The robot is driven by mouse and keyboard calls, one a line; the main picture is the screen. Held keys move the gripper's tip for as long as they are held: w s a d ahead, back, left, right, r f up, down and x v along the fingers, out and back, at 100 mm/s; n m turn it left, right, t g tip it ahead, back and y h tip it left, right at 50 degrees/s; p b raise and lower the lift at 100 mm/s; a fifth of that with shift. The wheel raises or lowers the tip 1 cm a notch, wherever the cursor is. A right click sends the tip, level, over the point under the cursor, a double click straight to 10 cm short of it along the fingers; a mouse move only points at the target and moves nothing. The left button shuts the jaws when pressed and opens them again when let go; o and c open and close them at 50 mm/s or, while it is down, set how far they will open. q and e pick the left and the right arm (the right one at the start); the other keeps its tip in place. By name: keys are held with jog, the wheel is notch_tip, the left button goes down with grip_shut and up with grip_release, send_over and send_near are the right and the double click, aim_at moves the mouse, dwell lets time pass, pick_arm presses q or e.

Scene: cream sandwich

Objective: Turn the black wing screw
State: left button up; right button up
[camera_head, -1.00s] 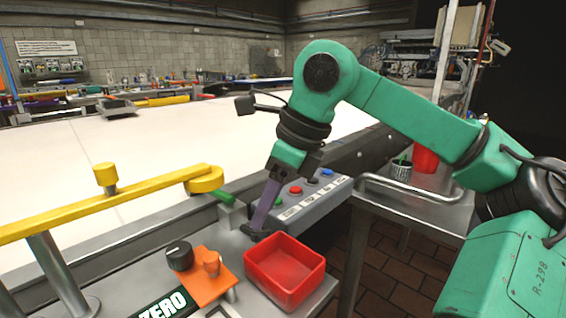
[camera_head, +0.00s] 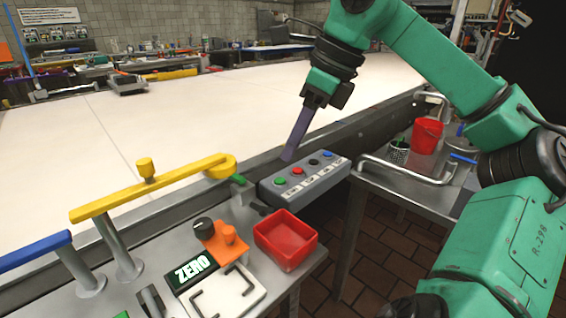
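A small dark piece (camera_head: 262,209), which looks like the black wing screw, sits at the edge of the metal table between the green-tipped rod and the red bin; its wings are too small to make out. My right gripper (camera_head: 288,158) has long purple fingers pointing down. It is raised above and behind the button box, apart from the dark piece. The fingers overlap from this side, so their gap cannot be seen, and nothing shows at their tips. My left gripper is not in view.
A grey button box (camera_head: 305,182) stands under my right gripper. A yellow bar (camera_head: 150,187) is at left.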

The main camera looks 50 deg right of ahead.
jog(key=s+a, duration=0.1)
jog(key=s, duration=0.1)
jog(key=b, duration=0.3)
send_near(263, 205)
jog(key=x, duration=0.8)
jog(key=shift+d, duration=0.1)
jog(key=shift+w+f, duration=0.1)
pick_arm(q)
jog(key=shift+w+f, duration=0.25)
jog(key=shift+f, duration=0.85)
pick_arm(e)
grip_shut()
